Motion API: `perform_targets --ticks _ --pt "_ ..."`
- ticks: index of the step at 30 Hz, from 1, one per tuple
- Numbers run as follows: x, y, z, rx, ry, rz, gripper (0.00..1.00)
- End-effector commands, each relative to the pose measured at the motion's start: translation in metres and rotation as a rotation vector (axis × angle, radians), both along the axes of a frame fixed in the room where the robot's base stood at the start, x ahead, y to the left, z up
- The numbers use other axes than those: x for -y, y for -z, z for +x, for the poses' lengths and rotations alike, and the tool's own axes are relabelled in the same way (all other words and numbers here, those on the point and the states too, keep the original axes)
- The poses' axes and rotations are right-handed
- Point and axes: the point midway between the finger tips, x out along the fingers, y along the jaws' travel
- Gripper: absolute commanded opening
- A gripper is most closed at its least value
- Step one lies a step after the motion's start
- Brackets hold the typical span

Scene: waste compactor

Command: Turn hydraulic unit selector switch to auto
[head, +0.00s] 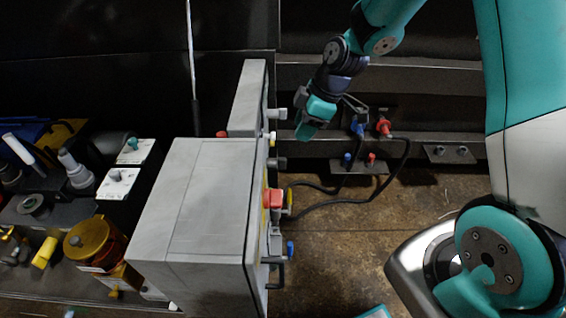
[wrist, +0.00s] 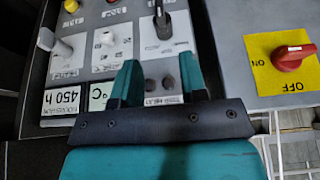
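In the wrist view, a control panel (wrist: 130,60) shows upside down with several switches. A black selector handle (wrist: 163,22) on a white plate lies just beyond and between my fingertips.
A red rotary switch (wrist: 293,55) on a yellow ON/OFF plate is right of my fingers. A bench with tools (head: 60,210) is at left. Brown floor is clear at lower middle.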

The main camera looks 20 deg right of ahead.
Motion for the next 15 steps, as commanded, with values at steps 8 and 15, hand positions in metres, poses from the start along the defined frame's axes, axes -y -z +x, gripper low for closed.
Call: perform_targets --ticks 8,15 --pt "-0.024 0.063 0.008 -0.006 -0.002 0.001 0.39" --pt "-0.039 0.101 0.015 -0.002 -0.001 0.0 0.39"
